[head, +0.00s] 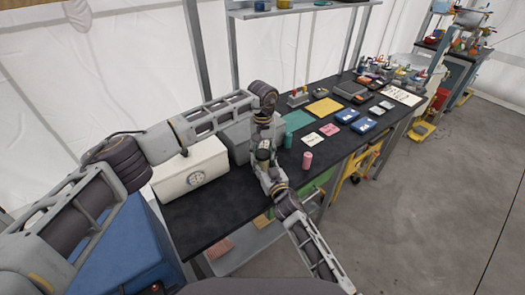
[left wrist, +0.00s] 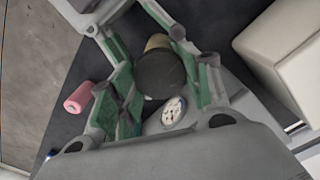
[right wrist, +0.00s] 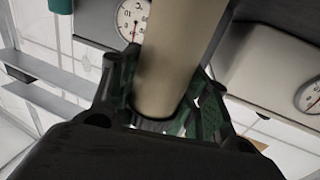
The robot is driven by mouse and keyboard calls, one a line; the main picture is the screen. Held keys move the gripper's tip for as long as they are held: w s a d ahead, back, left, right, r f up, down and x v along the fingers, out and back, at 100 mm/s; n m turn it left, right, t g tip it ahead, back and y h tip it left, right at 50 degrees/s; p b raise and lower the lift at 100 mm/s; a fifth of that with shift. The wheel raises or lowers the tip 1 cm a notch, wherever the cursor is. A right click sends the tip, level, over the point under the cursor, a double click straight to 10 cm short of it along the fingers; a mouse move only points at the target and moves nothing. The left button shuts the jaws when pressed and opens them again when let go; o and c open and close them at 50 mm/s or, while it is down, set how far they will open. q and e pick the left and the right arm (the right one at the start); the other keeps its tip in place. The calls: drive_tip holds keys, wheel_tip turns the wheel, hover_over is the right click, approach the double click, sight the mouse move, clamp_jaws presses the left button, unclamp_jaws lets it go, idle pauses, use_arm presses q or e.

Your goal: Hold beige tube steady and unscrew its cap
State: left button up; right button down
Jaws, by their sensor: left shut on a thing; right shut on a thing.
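The beige tube (right wrist: 178,52) fills the middle of the right wrist view. My right gripper (right wrist: 160,112) is shut around it there. The left wrist view shows the tube's dark round cap (left wrist: 160,74), with a bit of the beige tube (left wrist: 157,42) behind it. My left gripper (left wrist: 158,88) has its green-padded fingers on both sides of the cap and is shut on it. In the head view my left gripper (head: 264,147) reaches down from above and my right gripper (head: 266,168) comes up from below. They meet over the bench, and the tube between them is mostly hidden.
The black bench (head: 215,215) runs to the back right. A pink cylinder (head: 307,160) and a green cylinder (head: 288,140) stand right of my grippers. A white box (head: 190,172) and a grey box (head: 238,138) stand to the left. Cards and blue trays (head: 347,116) lie farther back.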

use_arm(q)
drive_tip(key=shift+n, duration=0.9)
idle(0.4)
drive_tip(key=o, duration=1.1)
drive_tip(key=shift+r, duration=0.1)
drive_tip(key=shift+r, duration=2.2)
drive_tip(key=shift+r, duration=0.1)
drive_tip(key=shift+c, duration=0.2)
drive_tip(key=shift+r+m, duration=1.65)
drive_tip(key=shift+m, duration=0.35)
